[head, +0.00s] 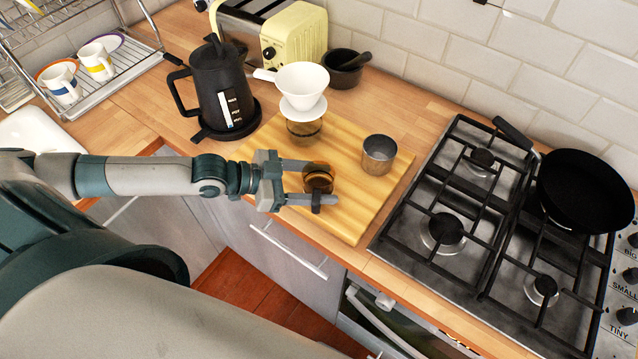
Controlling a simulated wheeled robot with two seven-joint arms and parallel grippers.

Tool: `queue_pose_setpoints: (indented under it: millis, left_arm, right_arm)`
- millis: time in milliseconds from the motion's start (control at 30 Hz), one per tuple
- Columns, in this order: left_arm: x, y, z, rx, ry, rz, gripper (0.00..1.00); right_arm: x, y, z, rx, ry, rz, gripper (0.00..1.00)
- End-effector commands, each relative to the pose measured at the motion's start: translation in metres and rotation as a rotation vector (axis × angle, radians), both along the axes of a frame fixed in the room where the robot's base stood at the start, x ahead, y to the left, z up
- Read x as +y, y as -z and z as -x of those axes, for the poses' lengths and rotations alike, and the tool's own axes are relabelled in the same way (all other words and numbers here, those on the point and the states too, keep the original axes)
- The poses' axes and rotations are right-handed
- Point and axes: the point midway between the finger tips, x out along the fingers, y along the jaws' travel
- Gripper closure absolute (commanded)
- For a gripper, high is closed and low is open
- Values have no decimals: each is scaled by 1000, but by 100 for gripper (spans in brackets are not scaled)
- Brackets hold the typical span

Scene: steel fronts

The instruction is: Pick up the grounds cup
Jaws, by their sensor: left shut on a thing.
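A small brown, see-through cup (318,173), which looks like the grounds cup, is at the middle of the wooden board (345,222). It has a dark content or base. My left gripper (318,182) reaches in from the left and is shut on this cup, one finger on its far side and one on its near side. The fingers hide part of the cup. I cannot tell whether its bottom touches the board. My right gripper is not in view.
A steel cup (379,155) stands right of the gripper. A white dripper (301,82) sits on a glass vessel (304,132) behind it. A black kettle (222,90), yellow toaster (293,40) and dark mortar (343,74) stand further back. A gas hob (447,228) with a pan (584,190) is at right.

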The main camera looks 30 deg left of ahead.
Motion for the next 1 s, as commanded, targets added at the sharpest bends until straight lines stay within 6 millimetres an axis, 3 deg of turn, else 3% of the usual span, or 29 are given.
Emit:
queue_pose_setpoints:
  millis: [267,500,1000]
  left_arm:
    - [0,-13,0,-3,1,0,70]
    - [0,-41,0,-5,2,0,70]
    - [-76,-89,-31,-7,2,6,70]
  right_arm:
    - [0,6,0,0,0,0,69]
    - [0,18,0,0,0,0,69]
    - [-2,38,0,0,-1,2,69]
